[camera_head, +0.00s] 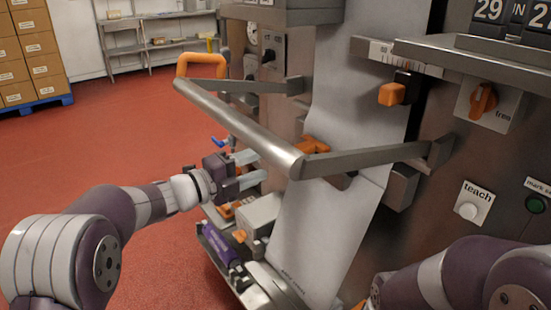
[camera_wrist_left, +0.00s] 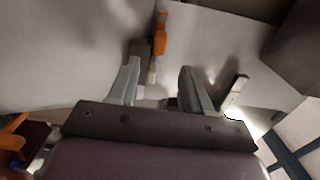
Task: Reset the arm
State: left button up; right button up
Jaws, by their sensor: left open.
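My left arm comes in from the left in the head view. Its gripper (camera_head: 262,168) is at the side of the steel bagger, below the long grey bar handle (camera_head: 245,128). The gripper also shows in the left wrist view (camera_wrist_left: 160,80), where its two fingers are apart with nothing clearly held between them. An orange-handled lever (camera_wrist_left: 160,38) lies beyond the fingertips there. My right arm shows at the lower right of the head view, but its gripper is out of frame.
Cardboard boxes (camera_head: 30,50) and a shelf (camera_head: 150,45) stand behind. Open red floor (camera_head: 110,140) lies at left.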

pick_arm(q)
jog(key=shift+s+a, duration=0.2)
jog(key=a+f+n+t+y, duration=0.1)
jog(key=a+f+n+y, duration=1.2)
jog(key=n, duration=0.4)
jog(key=s+a+f+n+g+y, duration=0.1)
jog(key=s+f+n+g, duration=0.25)
jog(key=s, duration=0.55)
jog(key=s+a+f+n+g, duration=0.1)
jog(key=s+f+n+g, duration=0.3)
jog(key=s, duration=0.4)
jog(key=s+a+f+n+g+y, duration=0.1)
jog(key=s+f+n+g, duration=0.15)
jog(key=s+n, duration=0.45)
notch_tip(320, 180, up, 20)
jog(key=s+m+p, duration=0.2)
jog(key=p, duration=1.8)
jog(key=shift+s+d+r+p, duration=0.25)
jog(key=shift+s+p, duration=0.15)
